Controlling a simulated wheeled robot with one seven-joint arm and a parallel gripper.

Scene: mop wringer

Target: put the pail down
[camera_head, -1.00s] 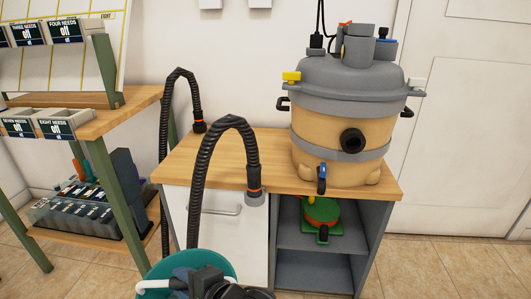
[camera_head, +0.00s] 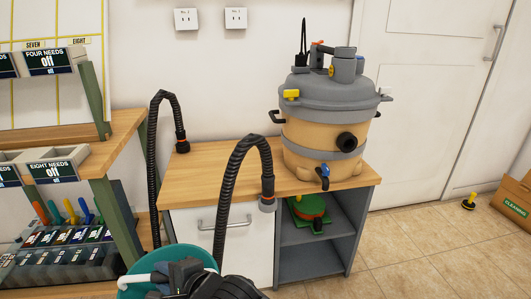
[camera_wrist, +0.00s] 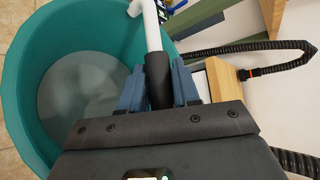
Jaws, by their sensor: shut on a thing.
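The teal pail (camera_head: 186,255) shows at the bottom of the head view, in front of the white cabinet. In the wrist view the pail (camera_wrist: 22,88) fills the left side, and greyish liquid or a pale bottom shows inside it. My gripper (camera_wrist: 158,85) is shut on the dark grip of the pail's white handle (camera_wrist: 152,25). The blue finger pads sit on either side of the grip. The pail's underside is out of view, so I cannot tell its height above the floor.
A wooden-topped cabinet (camera_head: 215,192) bears a tan and grey vacuum drum (camera_head: 310,130). A black hose (camera_head: 226,185) arches beside the pail. A shelf rack (camera_head: 118,205) stands left. Tiled floor (camera_head: 405,260) is open at the right, with a cardboard box (camera_head: 515,205) beyond.

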